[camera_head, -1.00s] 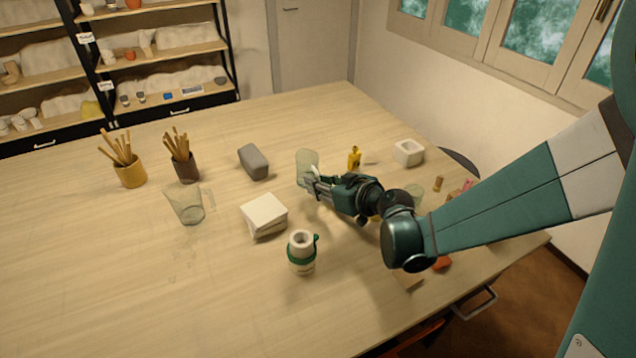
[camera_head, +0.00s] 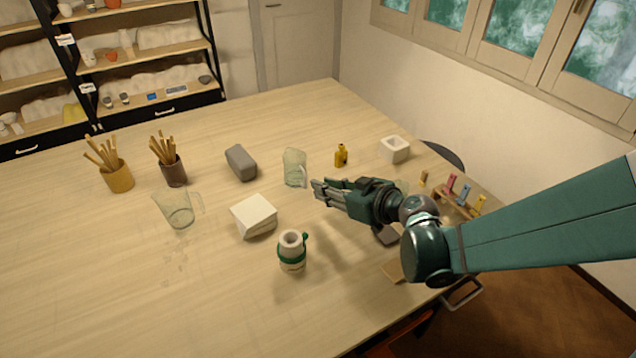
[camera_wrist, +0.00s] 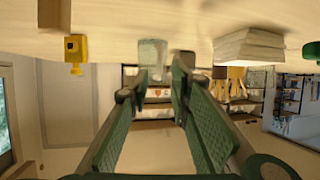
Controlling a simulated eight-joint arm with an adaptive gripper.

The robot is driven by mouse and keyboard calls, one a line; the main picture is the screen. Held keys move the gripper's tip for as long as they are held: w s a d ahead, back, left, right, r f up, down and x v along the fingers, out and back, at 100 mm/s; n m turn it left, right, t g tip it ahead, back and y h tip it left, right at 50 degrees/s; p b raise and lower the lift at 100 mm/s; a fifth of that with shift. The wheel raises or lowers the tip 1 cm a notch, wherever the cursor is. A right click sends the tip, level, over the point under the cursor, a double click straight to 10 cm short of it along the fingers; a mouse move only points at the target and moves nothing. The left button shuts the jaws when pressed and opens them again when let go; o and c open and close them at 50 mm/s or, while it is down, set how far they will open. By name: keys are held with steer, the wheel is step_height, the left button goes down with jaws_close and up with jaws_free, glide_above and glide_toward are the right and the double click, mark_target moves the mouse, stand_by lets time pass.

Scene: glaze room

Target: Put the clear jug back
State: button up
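A clear jug with a handle (camera_head: 180,211) stands on the left part of the table. A second clear, faintly green vessel (camera_head: 295,168) stands upright near the middle; I cannot tell whether it has a handle. My gripper (camera_head: 316,191) is just to the right and front of this second vessel, apart from it, with nothing held. In the wrist view, which is upside down, the second vessel (camera_wrist: 152,52) shows beyond the fingertips, and the fingers of my gripper (camera_wrist: 158,78) are spread with an empty gap between them.
A white block stack (camera_head: 254,216) and a green-banded cup (camera_head: 292,250) stand in front. A grey block (camera_head: 241,163), yellow bottle (camera_head: 341,155), white square pot (camera_head: 394,149) and tool pots (camera_head: 118,178) stand around. The table's left front is clear.

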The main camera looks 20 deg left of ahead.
steer(key=shift+v, duration=1.15)
steer(key=shift+d, duration=0.1)
steer(key=s+d+r+m+h, duration=0.2)
steer(key=s+d+m+h, duration=0.2)
steer(key=d, duration=0.8)
steer(key=s+d+r+m+h, duration=0.2)
steer(key=s+d+m+h, duration=0.1)
steer(key=s+d, duration=0.6)
steer(key=s+d+r+m+h, duration=0.2)
steer(key=s+d+m+h, duration=0.2)
steer(key=d, duration=1.2)
steer(key=s, duration=0.3)
steer(key=shift+d+m+h, duration=0.3)
steer(key=shift+m, duration=0.1)
